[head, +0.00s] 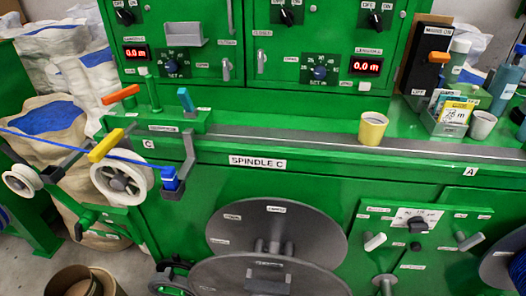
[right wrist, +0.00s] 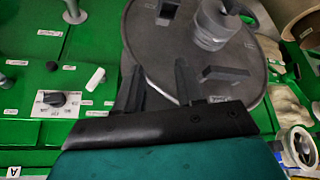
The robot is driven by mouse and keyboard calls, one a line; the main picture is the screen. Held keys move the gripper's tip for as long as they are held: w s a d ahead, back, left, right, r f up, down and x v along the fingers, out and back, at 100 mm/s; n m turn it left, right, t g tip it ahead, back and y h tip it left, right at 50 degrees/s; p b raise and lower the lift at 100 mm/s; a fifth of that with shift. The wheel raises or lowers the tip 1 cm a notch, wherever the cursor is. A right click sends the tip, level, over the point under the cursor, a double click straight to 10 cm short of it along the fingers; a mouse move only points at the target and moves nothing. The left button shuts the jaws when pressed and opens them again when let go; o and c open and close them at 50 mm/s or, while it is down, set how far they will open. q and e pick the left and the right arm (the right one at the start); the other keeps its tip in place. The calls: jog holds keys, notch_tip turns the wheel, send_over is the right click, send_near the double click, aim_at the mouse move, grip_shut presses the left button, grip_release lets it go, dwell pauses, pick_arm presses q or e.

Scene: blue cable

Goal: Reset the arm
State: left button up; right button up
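In the head view a green machine carries several levers: an orange-handled lever (head: 121,94), a yellow-handled lever (head: 106,146) and a blue-handled lever (head: 185,99). A grey bent arm (head: 189,150) ends by a blue piece (head: 170,179). A blue cable (head: 60,140) runs from the left edge, past the white wheel (head: 121,178), toward this piece. My left gripper is not in view.
The large grey discs (head: 276,232) stand out from the front below the spindle C label. A knob panel (head: 416,220) with light handles sits to their right. A yellow cup (head: 372,128) and a tray (head: 446,118) of small items stand on the ledge. A cardboard tube (head: 78,282) is on the floor.

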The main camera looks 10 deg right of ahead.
jog(key=w+a+f+t+y, duration=0.1)
jog(key=w+a+f+t, duration=0.1)
jog(key=w+f+t, duration=0.2)
jog(key=shift+f+t, duration=0.6)
jog(key=shift+f, duration=0.35)
